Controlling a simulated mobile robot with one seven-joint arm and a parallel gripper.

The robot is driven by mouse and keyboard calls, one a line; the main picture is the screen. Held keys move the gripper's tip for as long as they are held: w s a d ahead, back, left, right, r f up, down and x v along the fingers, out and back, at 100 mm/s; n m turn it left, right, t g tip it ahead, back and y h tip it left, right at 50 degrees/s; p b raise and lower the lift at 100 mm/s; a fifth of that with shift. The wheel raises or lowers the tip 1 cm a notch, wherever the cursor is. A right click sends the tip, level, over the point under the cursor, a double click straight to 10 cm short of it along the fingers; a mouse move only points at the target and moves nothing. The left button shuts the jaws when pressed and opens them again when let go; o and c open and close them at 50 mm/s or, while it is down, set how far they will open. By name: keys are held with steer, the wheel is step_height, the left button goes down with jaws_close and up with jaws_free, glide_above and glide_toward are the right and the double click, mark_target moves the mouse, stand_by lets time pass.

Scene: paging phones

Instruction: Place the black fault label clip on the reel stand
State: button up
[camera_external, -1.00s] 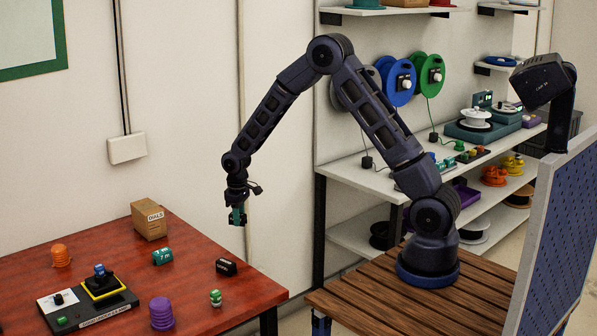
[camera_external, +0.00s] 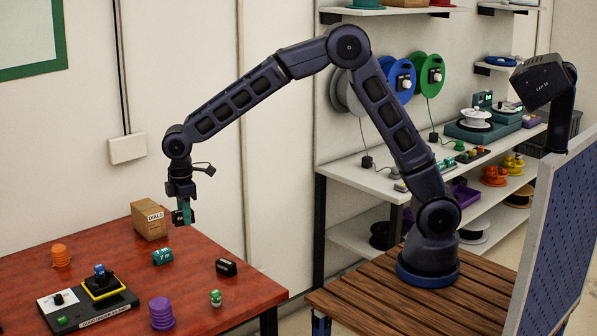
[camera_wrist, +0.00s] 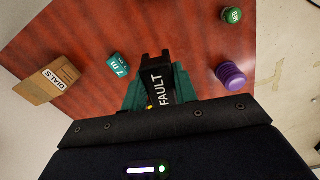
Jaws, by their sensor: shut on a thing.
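My gripper (camera_external: 184,214) hangs fingers down above the back right part of the red table (camera_external: 120,290). Its teal fingers are shut on the black fault label clip (camera_wrist: 158,88), whose white FAULT lettering shows in the wrist view. The clip (camera_external: 176,217) is well clear of the tabletop. I cannot tell for sure which thing is the reel stand. A teal unit with a white reel (camera_external: 477,117) stands on the shelf at the right, and a blue reel (camera_external: 398,80) and a green reel (camera_external: 429,74) hang on the wall.
On the table are a DIALS carton (camera_external: 149,222), a teal 7 m clip (camera_external: 162,257), another black clip (camera_external: 226,267), a purple spool (camera_external: 162,313), a green piece (camera_external: 215,298), an orange spool (camera_external: 61,255) and a tester board (camera_external: 90,308). A blue pegboard panel (camera_external: 555,240) stands at right.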

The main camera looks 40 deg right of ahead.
mark_target(191, 283)
steer(key=shift+s+a+r+n, duration=0.2)
steer(key=shift+s+a+r, duration=0.25)
steer(key=shift+s, duration=0.15)
steer(key=shift+s+a+r+n, duration=0.2)
steer(key=shift+s+a+r, duration=0.1)
steer(key=shift+s+a, duration=0.2)
steer(key=shift+f, duration=0.1)
step_height(191, 283, down, 19)
steer(key=shift+f, duration=0.2)
steer(key=shift+d+f, duration=0.1)
steer(key=shift+f, duration=0.1)
steer(key=o, duration=0.9)
steer(key=shift+o, duration=0.2)
step_height(191, 283, up, 11)
steer(key=shift+w, duration=0.2)
